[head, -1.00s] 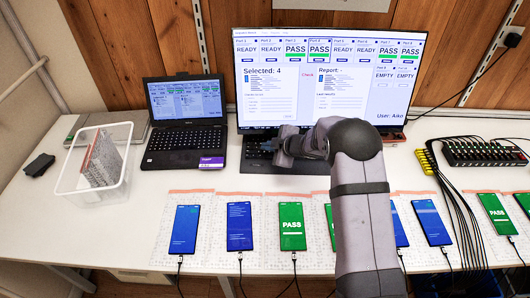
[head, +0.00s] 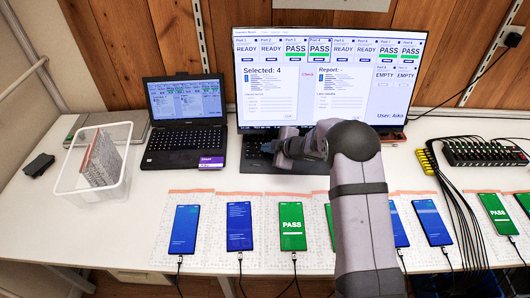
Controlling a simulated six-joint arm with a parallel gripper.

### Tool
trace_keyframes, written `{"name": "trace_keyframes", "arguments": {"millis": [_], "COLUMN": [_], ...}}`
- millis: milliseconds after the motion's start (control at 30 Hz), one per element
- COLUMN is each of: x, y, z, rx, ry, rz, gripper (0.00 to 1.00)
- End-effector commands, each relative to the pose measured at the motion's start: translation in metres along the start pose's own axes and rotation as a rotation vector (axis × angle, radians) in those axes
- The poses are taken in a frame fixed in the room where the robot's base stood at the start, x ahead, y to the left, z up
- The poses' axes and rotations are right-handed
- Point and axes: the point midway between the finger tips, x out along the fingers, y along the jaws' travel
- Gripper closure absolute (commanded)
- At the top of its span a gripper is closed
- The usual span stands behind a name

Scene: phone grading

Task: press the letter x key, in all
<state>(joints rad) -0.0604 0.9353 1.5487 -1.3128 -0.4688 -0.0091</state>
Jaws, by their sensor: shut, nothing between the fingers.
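A black keyboard (head: 256,157) lies on the table below the large monitor (head: 325,80). My arm covers much of it, and the letter x key cannot be made out. My gripper (head: 270,147) is shut and empty, low over the left part of the keyboard. I cannot tell whether its tips touch a key. The monitor shows "Selected: 4" on the left and "Report: -" on the right, under a row of port tiles marked READY, PASS or EMPTY.
A laptop (head: 188,140) stands left of the keyboard. A white bin (head: 122,180) holds a patterned packet (head: 100,160). Several cabled phones, among them a green PASS phone (head: 291,228), line the front edge. A hub (head: 480,153) with cables stands at the right.

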Motion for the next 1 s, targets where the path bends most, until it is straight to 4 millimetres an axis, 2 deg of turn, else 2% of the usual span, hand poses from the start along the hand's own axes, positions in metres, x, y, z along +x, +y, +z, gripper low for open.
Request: {"name": "trace_keyframes", "arguments": {"millis": [667, 1000], "x": [0.0037, -0.0025], "y": [-0.0028, 0.0019], "z": [0.0027, -0.0017], "rx": [0.000, 0.001], "ry": [0.000, 0.000], "rz": [0.000, 0.000], "gripper": [1.00, 1.00]}}
